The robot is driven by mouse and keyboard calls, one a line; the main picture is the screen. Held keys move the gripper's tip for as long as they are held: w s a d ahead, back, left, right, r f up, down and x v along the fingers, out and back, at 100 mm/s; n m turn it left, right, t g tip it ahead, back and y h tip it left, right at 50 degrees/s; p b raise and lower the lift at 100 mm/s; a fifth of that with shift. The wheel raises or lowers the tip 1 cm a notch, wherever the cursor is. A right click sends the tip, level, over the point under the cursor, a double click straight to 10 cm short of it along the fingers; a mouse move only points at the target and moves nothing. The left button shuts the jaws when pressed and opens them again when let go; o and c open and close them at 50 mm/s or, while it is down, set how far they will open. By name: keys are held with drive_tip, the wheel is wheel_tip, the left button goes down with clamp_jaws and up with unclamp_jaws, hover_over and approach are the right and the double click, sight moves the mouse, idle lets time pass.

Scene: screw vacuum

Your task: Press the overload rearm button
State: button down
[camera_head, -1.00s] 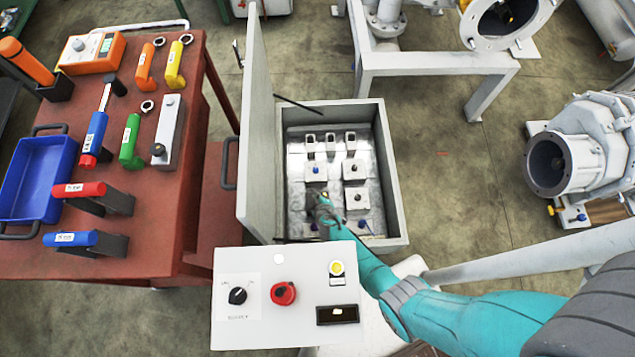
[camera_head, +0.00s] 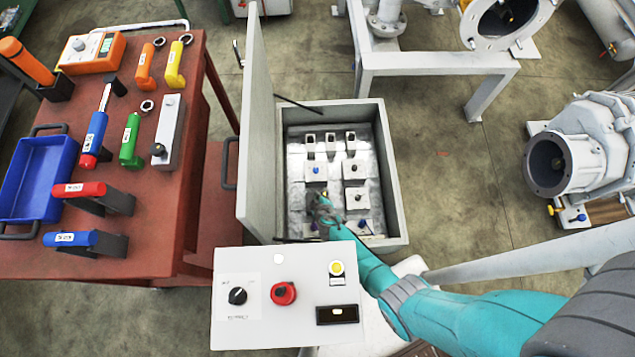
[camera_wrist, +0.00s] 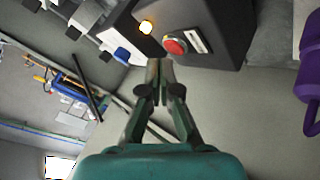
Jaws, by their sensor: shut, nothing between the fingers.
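The open grey electrical cabinet (camera_head: 398,200) stands in the middle of the head view, with several small blocks and knobs inside. My gripper (camera_head: 322,208) is inside its lower part. In the wrist view my gripper (camera_wrist: 160,66) has its fingers together and empty. Its tips appear just below a red button (camera_wrist: 175,46) with a label plate, on a dark box (camera_wrist: 212,28); contact cannot be told. A blue button (camera_wrist: 122,55) is left of the tips. A lit lamp (camera_wrist: 147,27) is above. No readable label shows which one is the overload rearm button.
The cabinet door (camera_head: 258,125) stands open at the left. A white control panel (camera_head: 235,325) with a red knob (camera_head: 283,293) and yellow lamp (camera_head: 336,268) is in front. A red tool table (camera_head: 150,230) is at the left. The floor at right is partly clear.

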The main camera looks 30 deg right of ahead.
drive_tip(key=shift+w+f, duration=0.1)
drive_tip(key=shift+f, duration=0.25)
drive_tip(key=shift+f, duration=0.45)
idle(0.6)
drive_tip(key=shift+d+r, duration=0.1)
drive_tip(key=shift+r, duration=0.75)
drive_tip(key=shift+r, duration=2.5)
